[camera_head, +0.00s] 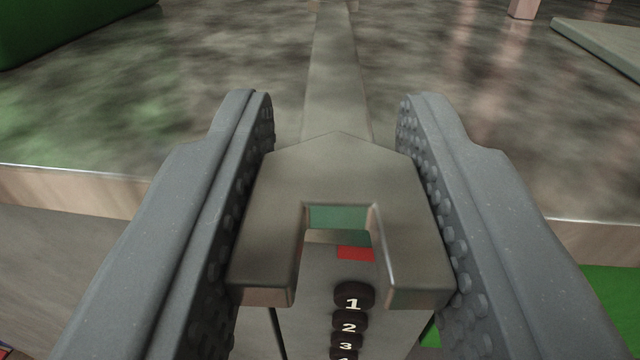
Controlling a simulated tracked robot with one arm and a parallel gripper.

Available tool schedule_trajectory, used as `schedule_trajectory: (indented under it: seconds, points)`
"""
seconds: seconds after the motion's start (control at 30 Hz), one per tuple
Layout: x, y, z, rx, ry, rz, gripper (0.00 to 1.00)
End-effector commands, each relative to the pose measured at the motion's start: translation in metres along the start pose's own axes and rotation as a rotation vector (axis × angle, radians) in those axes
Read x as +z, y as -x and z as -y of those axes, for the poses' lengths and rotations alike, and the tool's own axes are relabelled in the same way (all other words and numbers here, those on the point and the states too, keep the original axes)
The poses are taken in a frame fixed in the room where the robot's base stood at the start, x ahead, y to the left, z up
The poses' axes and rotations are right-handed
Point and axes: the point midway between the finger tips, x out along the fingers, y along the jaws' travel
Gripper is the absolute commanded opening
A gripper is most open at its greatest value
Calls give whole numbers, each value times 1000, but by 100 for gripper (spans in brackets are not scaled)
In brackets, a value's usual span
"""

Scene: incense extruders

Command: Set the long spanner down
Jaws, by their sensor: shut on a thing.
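The long spanner (338,165) is a grey metal tool with an open-ended jaw toward me and a long shaft running away over the table. My gripper (335,110) is shut on the spanner, its two grey studded fingers on either side of the spanner's head. The head is in front of the table's near edge, and the shaft reaches over the mottled grey tabletop (150,120). I cannot tell whether the shaft touches the top. The shaft's far end shows at the top of the picture.
Below the spanner's jaw is a grey panel with dark numbered knobs (352,297) and a red patch (355,253). A green object (60,25) stands at the back left. A flat grey slab (605,45) lies at the back right. The tabletop on both sides of the shaft is clear.

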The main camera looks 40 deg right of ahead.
Motion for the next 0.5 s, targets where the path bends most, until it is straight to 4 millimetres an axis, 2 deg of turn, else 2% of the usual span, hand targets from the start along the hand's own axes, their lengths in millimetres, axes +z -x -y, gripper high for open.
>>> schedule_trajectory:
  seconds: [0.03,0.13,0.5]
  points:
    - [16,1,-1,1,2,8,5]
    - [29,0,-7,10,0,7,5]
    - [31,0,-10,14,0,4,5]
